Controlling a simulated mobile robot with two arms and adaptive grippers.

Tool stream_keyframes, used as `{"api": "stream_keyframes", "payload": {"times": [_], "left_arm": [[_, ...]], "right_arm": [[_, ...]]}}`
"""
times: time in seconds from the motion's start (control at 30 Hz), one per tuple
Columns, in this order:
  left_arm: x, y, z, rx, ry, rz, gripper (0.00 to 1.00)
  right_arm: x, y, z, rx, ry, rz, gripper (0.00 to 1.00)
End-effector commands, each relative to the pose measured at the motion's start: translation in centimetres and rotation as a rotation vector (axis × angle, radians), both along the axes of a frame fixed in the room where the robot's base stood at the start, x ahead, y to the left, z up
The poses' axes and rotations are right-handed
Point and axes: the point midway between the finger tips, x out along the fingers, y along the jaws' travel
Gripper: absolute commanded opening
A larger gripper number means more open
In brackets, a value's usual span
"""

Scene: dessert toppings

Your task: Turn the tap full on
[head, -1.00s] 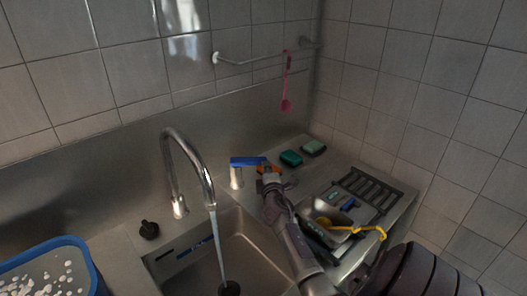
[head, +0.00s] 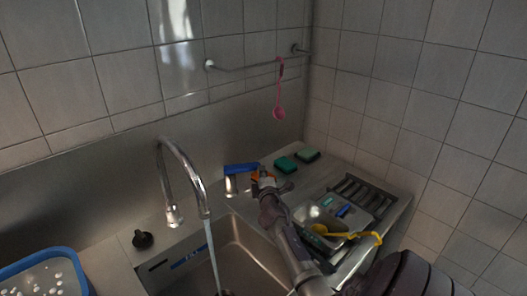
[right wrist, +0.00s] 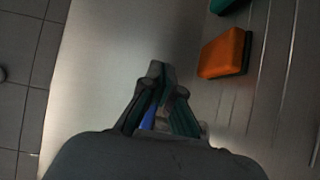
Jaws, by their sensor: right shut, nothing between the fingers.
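The tap (head: 186,160) is a chrome gooseneck at the sink's back edge. A stream of water (head: 211,250) runs from its spout into the basin. A blue lever (head: 240,168) sits on a short metal post right of the spout and lies roughly level. My right gripper (head: 263,173) is shut and empty beside the lever's right end; I cannot tell if they touch. In the right wrist view its fingertips (right wrist: 157,72) meet, with a bit of blue showing between the finger links. My left gripper is not in view.
An orange sponge (right wrist: 225,53) lies close to the right gripper, and green sponges (head: 285,164) lie behind. A drying rack (head: 361,194) and a metal container with yellow-handled utensils (head: 320,222) stand right. A black stopper (head: 143,239) and blue-rimmed tub (head: 62,253) are left. A pink spoon (head: 278,100) hangs from the rail.

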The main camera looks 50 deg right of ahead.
Motion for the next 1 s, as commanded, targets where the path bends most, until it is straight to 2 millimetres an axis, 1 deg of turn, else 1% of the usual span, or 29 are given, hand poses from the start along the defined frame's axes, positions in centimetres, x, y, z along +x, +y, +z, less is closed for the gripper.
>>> {"api": "stream_keyframes", "payload": {"times": [0.17, 0.4, 0.6, 0.8, 1.0], "left_arm": [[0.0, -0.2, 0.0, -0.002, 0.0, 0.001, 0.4], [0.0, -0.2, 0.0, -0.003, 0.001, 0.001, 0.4], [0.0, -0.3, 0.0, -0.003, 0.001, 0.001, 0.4], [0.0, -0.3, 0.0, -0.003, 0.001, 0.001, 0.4], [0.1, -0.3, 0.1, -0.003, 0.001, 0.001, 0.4]], "right_arm": [[-1.8, 1.6, -0.2, 0.0, 0.004, 0.003, 0.0], [-5.8, 5.0, -0.1, 0.003, 0.004, 0.002, 0.0], [-8.1, 7.0, 0.0, 0.003, 0.004, 0.002, 0.0], [-9.0, 7.8, 0.1, 0.001, 0.003, 0.002, 0.0], [-9.0, 7.8, 0.2, 0.001, 0.003, 0.002, 0.0]]}}
